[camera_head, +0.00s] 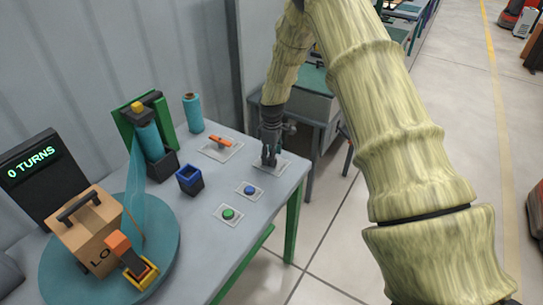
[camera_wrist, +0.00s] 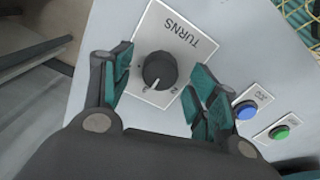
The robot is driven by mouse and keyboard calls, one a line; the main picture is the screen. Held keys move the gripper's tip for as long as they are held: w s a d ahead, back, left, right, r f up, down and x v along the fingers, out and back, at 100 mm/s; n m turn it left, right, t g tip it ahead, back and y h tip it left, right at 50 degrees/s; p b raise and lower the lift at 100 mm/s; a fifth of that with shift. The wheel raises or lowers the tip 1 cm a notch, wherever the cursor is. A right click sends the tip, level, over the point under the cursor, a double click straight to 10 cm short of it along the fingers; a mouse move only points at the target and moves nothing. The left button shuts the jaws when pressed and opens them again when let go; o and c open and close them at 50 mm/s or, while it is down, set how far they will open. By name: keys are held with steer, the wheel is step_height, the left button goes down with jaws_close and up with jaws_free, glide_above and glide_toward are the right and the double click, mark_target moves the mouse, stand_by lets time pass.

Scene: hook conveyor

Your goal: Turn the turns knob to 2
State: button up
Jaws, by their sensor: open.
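The turns knob (camera_wrist: 159,70) is a round black knob on a white plate (camera_wrist: 182,43) marked "TURNS" in the wrist view. A "2" shows near its edge on the lower right, and a white pointer mark sits at its lower left edge. My gripper (camera_wrist: 162,85) is open, with one teal-padded finger on each side of the knob and a gap on both sides. In the head view my gripper (camera_head: 269,158) reaches down over the knob's plate and hides the knob. The display (camera_head: 35,170) reads "0 TURNS".
A blue button (camera_head: 249,189) and a green button (camera_head: 228,213) sit nearby on the table. An orange-handled switch (camera_head: 220,142), a blue bin (camera_head: 189,180) and a teal roll (camera_head: 193,112) are close. A cardboard box (camera_head: 88,232) stands on the turntable (camera_head: 165,250).

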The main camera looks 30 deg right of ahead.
steer(key=shift+f, duration=0.8)
steer(key=c, duration=1)
